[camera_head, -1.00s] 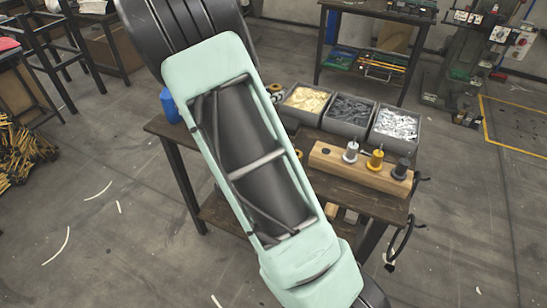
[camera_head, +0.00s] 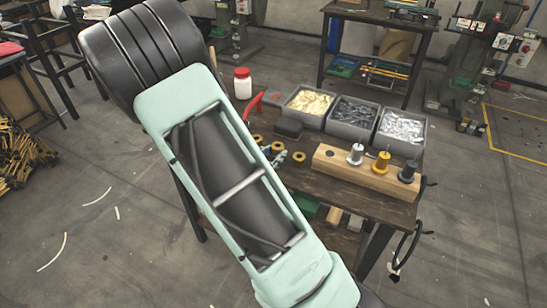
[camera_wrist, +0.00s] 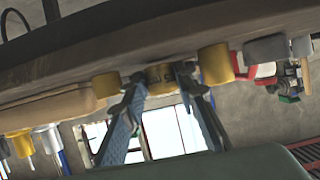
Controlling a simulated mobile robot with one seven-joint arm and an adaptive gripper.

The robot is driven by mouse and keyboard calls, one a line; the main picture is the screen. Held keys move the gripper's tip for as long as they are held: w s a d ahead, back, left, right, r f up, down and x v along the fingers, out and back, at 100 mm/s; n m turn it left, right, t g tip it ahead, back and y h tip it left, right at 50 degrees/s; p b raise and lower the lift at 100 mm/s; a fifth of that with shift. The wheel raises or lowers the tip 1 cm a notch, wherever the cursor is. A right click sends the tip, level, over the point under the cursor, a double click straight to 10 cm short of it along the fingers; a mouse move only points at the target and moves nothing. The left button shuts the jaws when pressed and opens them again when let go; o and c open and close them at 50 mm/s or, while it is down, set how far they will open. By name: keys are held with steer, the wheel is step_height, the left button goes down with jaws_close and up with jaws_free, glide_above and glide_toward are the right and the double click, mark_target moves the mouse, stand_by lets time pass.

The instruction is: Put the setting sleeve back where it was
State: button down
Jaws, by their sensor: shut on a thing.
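The setting sleeve (camera_wrist: 160,77) is a short yellow cylinder with dark lettering. In the wrist view it sits between the two blue-grey fingers of my gripper (camera_wrist: 162,86), which is shut on it. Similar yellow sleeves stand on either side of it, one left (camera_wrist: 107,85) and one right (camera_wrist: 214,64). In the head view my gripper (camera_head: 278,156) shows partly beside my arm, at the middle of a row of yellow rings on the workbench (camera_head: 345,197). Whether the held sleeve touches the bench is unclear.
A wooden block (camera_head: 335,165) with three nosed pieces and an empty hole stands right of the gripper. Behind are three bins (camera_head: 352,115) of small parts, a red-handled tool (camera_head: 254,106) and a red-lidded jar (camera_head: 242,83). My arm hides the bench's left part.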

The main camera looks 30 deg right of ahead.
steer(key=shift+f, duration=0.2)
steer(key=shift+f, duration=0.2)
steer(key=c, duration=1.5)
jaws_free()
steer(key=shift+c, duration=0.2)
steer(key=shift+r, duration=0.1)
steer(key=shift+r, duration=0.1)
steer(key=shift+s+a+r, duration=0.15)
steer(key=shift+a+r, duration=0.05)
steer(key=shift+a, duration=0.1)
steer(key=p+v, duration=0.2)
steer(key=v, duration=0.9)
steer(key=shift+s, duration=0.2)
